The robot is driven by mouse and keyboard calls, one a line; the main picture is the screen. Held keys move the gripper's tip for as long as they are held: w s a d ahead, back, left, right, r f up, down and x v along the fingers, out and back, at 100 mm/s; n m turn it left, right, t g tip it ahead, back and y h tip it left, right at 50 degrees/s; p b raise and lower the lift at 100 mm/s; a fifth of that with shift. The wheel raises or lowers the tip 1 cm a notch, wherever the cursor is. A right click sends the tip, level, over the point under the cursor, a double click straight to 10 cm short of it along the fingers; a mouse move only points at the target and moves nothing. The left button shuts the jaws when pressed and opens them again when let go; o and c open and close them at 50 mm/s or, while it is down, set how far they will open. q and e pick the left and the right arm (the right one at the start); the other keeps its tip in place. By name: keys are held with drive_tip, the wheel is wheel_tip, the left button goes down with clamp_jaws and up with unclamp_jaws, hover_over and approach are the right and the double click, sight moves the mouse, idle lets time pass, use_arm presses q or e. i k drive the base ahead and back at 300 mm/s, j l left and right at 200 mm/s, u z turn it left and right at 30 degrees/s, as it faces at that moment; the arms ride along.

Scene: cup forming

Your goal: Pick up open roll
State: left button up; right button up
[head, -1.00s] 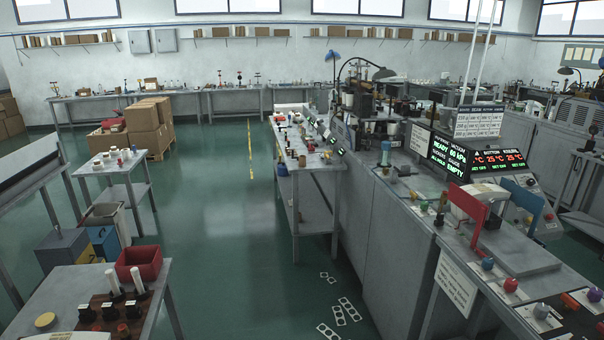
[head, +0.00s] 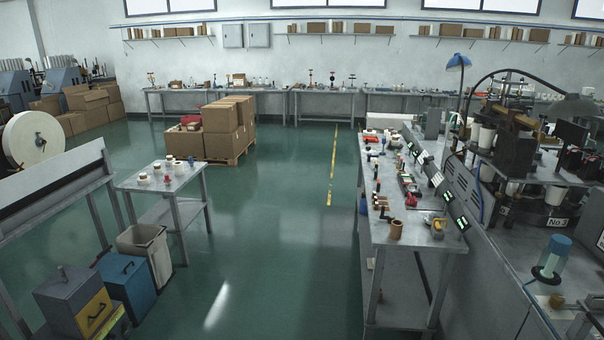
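Neither of my grippers is in view. A large cream roll (head: 30,141) with a dark hub stands on edge at the far left, above a grey sloped rack. Several small pale, roll-like pieces (head: 144,179), some with dark red parts, sit on a small grey table (head: 130,185) at the left. They are too small to tell apart, and I cannot tell which roll is the open roll.
A long grey bench (head: 400,236) with small parts stands right of centre, beside a machine line. A grey box (head: 75,300), a blue box (head: 125,285) and a bin (head: 148,250) stand at lower left. Cartons (head: 222,140) sit on a pallet behind. The green floor (head: 275,260) between is clear.

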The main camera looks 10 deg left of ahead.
sight(179, 166)
drive_tip(key=i+u, duration=0.15)
drive_tip(key=i, duration=0.3)
drive_tip(key=i+u, duration=0.2)
drive_tip(key=i, duration=0.3)
drive_tip(key=i+u, duration=0.15)
drive_tip(key=i, duration=0.3)
drive_tip(key=i+l+u, duration=0.2)
drive_tip(key=i, duration=0.25)
drive_tip(key=i+l+u, duration=0.15)
drive_tip(key=i, duration=0.3)
drive_tip(key=i+j, duration=0.6)
drive_tip(key=i+j+u, duration=0.1)
drive_tip(key=i+j, duration=0.45)
drive_tip(key=i, duration=0.3)
drive_tip(key=j, duration=0.2)
drive_tip(key=i+j, duration=0.15)
drive_tip(key=j+u, duration=0.05)
drive_tip(key=j, duration=0.05)
